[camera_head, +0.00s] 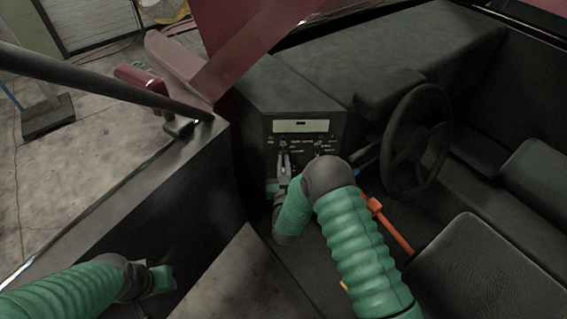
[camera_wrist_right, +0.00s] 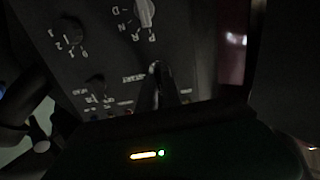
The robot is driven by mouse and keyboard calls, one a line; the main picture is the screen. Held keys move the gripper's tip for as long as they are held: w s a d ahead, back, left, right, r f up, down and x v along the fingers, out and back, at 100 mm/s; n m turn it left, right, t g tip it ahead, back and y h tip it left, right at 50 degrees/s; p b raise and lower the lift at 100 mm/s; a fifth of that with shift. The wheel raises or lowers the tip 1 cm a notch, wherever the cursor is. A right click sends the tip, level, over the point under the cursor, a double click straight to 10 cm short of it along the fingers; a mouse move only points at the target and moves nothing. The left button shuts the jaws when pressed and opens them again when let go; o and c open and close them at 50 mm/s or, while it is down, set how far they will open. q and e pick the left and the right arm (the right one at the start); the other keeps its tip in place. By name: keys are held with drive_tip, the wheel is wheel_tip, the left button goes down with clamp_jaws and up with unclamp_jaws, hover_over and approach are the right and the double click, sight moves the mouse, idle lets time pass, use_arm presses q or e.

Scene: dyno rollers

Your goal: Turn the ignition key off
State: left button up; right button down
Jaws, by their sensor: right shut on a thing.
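The dark control panel (camera_head: 300,127) stands at the front of the vehicle interior, with a pale display and small labelled switches. My right gripper (camera_head: 284,164) is at the left part of this panel. In the right wrist view, my right gripper (camera_wrist_right: 160,85) has its fingers together against the panel, right beside the "START" label. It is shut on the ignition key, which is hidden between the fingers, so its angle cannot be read. My left gripper (camera_head: 160,280) is low at the left, away from the panel, and its jaws are not clear.
A steering wheel (camera_head: 416,140) stands right of the panel, with seats beyond. An orange lever (camera_head: 388,222) is just right of my right arm. In the wrist view, a pale selector knob (camera_wrist_right: 146,13) sits above the fingers. A dark bar crosses the upper left.

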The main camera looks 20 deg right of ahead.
drive_tip(key=shift+s+a+f, duration=0.1)
drive_tip(key=shift+s+f, duration=0.05)
drive_tip(key=shift+f, duration=0.25)
drive_tip(key=c, duration=1.6)
unclamp_jaws()
drive_tip(key=shift+o, duration=0.4)
drive_tip(key=shift+r, duration=0.2)
drive_tip(key=b+v, duration=0.1)
drive_tip(key=v, duration=1.5)
drive_tip(key=shift+s+a, duration=0.15)
drive_tip(key=shift+s, duration=0.1)
